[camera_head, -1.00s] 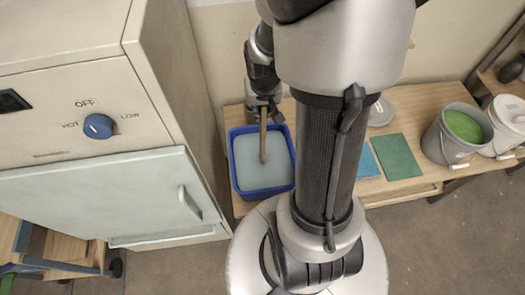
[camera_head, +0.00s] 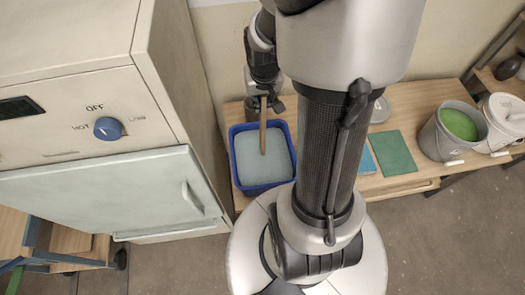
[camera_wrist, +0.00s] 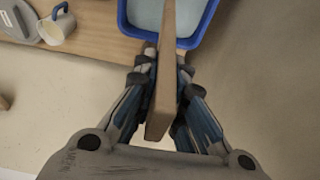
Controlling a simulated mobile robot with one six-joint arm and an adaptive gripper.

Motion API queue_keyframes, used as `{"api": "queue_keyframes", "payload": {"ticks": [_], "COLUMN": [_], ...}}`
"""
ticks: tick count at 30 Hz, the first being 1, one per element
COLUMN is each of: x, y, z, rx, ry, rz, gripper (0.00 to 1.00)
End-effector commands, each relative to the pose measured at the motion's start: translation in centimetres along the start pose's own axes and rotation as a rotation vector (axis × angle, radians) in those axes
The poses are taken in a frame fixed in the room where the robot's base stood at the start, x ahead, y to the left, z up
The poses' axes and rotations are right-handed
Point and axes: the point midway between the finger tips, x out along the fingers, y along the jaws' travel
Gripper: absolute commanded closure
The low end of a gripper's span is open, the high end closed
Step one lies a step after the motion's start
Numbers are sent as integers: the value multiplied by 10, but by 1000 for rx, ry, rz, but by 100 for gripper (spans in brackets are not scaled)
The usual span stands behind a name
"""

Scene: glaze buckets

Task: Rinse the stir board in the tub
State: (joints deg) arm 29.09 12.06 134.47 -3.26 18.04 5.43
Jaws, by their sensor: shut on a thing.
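The stir board (camera_head: 263,128) is a long, narrow wooden strip. My gripper (camera_head: 263,103) is shut on its upper part and holds it roughly upright over the tub. The blue tub (camera_head: 236,180) stands on the wooden bench and holds pale, cloudy water (camera_head: 262,165). The board's lower end reaches the water; how deep it goes I cannot tell. In the wrist view my gripper (camera_wrist: 165,85) has its fingers on both sides of the board (camera_wrist: 160,115), and the tub's blue rim (camera_wrist: 205,25) shows beyond.
A kiln-like cabinet (camera_head: 110,180) with a blue knob stands close left of the tub. On the bench (camera_head: 405,185) to the right are a green board (camera_head: 395,153), a grey bucket of green glaze (camera_head: 440,140) and a white bucket (camera_head: 505,115). A mug (camera_wrist: 58,32) shows in the wrist view.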

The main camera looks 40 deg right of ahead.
Motion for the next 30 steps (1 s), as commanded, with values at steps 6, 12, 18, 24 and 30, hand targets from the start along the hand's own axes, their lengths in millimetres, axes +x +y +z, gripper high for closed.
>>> {"api": "queue_keyframes", "payload": {"ticks": [6, 12, 18, 24, 30], "x": [0, -5, -24, -43, -50], "y": [0, 0, 0, 0, 0], "z": [0, -2, -7, -13, -14], "rx": [0, 0, 0, 0, 0], "ry": [0, 1, 2, 2, 0], "rz": [0, 0, 0, 0, 0], "gripper": [100, 100, 100, 100, 100]}}
